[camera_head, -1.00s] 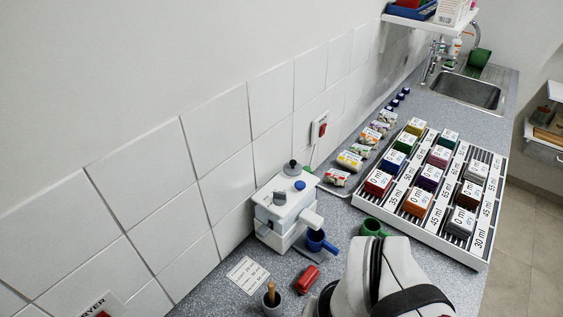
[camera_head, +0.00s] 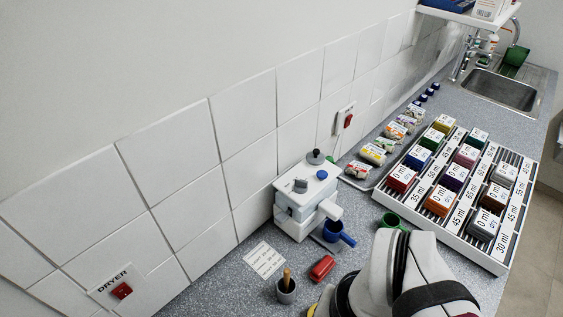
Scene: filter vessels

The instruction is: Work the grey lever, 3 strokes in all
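A white machine (camera_head: 303,202) stands on the counter against the tiled wall. A small grey part (camera_head: 300,186), which may be the grey lever, sits on its top. Also on top are a blue button (camera_head: 322,174) and a dark round knob (camera_head: 315,157) at the back. A blue cup (camera_head: 337,233) is at its spout on the right. White links of my own arm fill the lower right. My gripper does not show, so I cannot tell its state or where it is relative to the lever.
A red object (camera_head: 321,268), a grey pot with a wooden handle (camera_head: 286,290) and a printed card (camera_head: 265,259) lie in front of the machine. A green cup (camera_head: 391,221) and a rack of labelled colored blocks (camera_head: 461,255) are at right. A red dryer switch (camera_head: 122,291) is at lower left.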

